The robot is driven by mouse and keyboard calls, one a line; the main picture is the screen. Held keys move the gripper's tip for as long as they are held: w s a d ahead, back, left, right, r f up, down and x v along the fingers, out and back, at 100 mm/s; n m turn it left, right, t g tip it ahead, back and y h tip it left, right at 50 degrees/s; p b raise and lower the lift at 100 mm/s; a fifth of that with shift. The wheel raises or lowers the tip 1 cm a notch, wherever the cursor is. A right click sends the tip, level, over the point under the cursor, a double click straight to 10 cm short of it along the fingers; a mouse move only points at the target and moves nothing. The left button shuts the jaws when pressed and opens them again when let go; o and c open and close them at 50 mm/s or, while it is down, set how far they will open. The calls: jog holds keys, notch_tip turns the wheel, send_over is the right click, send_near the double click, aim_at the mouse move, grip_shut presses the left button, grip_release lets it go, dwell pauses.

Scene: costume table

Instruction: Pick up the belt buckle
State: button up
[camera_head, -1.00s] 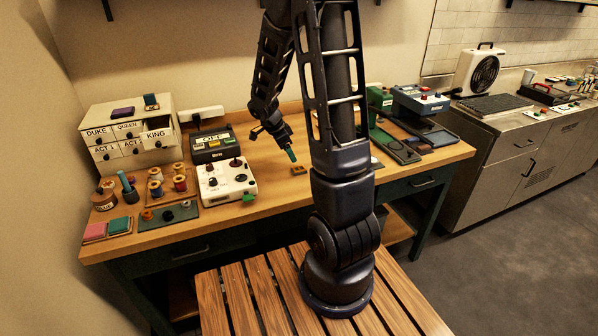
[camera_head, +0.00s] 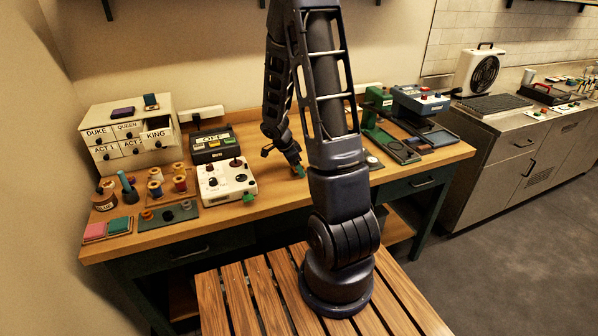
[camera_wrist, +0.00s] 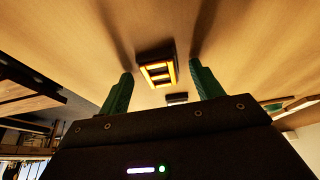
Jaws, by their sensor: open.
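The belt buckle (camera_wrist: 158,73) shows in the wrist view as a dark block with a yellow-orange barred frame, lying on the wooden table. My gripper (camera_wrist: 160,80) has two green fingers, spread apart, with the buckle between and slightly beyond their tips. The fingers do not visibly touch it. In the head view my gripper (camera_head: 297,170) points down close to the tabletop, right of the white control box. There the buckle is mostly or wholly hidden behind my gripper and arm.
The white control box (camera_head: 226,184) with knobs stands left of my gripper. A small drawer cabinet (camera_head: 130,132), thread spools (camera_head: 180,181) and a dark mat (camera_head: 166,215) are further left. A green device (camera_head: 378,105) stands to the right. The tabletop (camera_head: 275,200) in front of my gripper is bare.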

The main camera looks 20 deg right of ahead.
jog(key=c, duration=1.1)
jog(key=shift+o, duration=0.2)
jog(key=shift+r, duration=0.15)
